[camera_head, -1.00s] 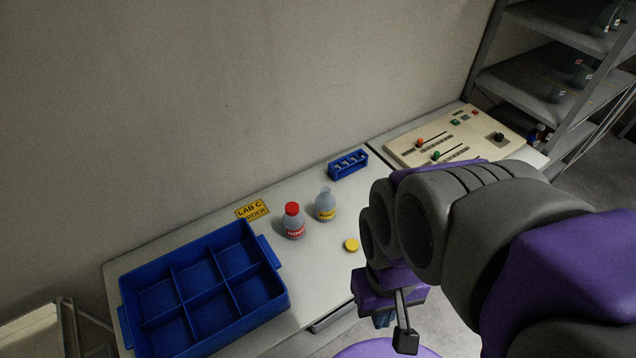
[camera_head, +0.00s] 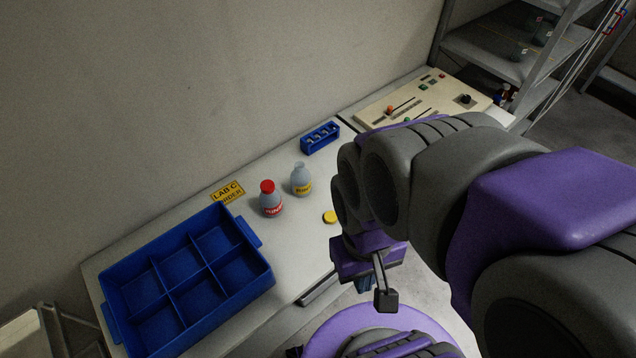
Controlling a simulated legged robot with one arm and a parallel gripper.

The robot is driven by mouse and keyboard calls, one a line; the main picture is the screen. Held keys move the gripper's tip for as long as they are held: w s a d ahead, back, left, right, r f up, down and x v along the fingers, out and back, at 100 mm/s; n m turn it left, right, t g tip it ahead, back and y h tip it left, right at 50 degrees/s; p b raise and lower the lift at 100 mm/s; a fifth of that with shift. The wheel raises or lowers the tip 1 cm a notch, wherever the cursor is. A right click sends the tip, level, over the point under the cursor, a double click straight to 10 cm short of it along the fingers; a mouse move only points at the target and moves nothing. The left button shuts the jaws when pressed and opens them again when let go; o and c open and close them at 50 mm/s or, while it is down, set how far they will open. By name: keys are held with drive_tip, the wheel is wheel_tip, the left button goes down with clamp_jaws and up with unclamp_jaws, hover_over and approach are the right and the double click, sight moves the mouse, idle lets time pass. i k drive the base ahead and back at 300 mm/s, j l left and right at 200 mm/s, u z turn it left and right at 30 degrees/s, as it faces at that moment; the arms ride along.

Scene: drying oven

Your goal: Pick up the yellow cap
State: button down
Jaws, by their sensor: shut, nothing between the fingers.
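The yellow cap (camera_head: 329,217) is a small flat disc lying on the light table (camera_head: 290,250), near its front edge and just left of my arm. A grey bottle with a yellow label (camera_head: 301,181) stands upright behind it to the left, with no cap on its neck. A grey bottle with a red cap and red label (camera_head: 270,201) stands farther left. My gripper (camera_head: 384,299) is in front of the table edge, to the right of the cap and lower in the picture. It is shut and empty, partly hidden by my arm, and apart from the cap.
A blue divided tray (camera_head: 190,268) with empty compartments fills the table's left end. A yellow sign (camera_head: 227,192) lies by the wall. A blue rack (camera_head: 320,139) and a control panel (camera_head: 425,103) stand farther back. Metal shelves (camera_head: 500,55) are at the upper right.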

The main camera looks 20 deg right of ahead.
sight(330, 217)
drive_tip(key=l+u, duration=0.2)
drive_tip(key=u, duration=0.25)
drive_tip(key=l+u, duration=0.15)
drive_tip(key=u, duration=0.35)
drive_tip(key=l+u, duration=0.2)
drive_tip(key=u, duration=0.25)
drive_tip(key=k+l+u, duration=0.1)
drive_tip(key=u, duration=0.4)
drive_tip(key=k+l+u, duration=0.3)
drive_tip(key=k+l, duration=0.25)
drive_tip(key=l, duration=0.2)
drive_tip(key=k+l+u, duration=0.25)
drive_tip(key=k+l, duration=0.3)
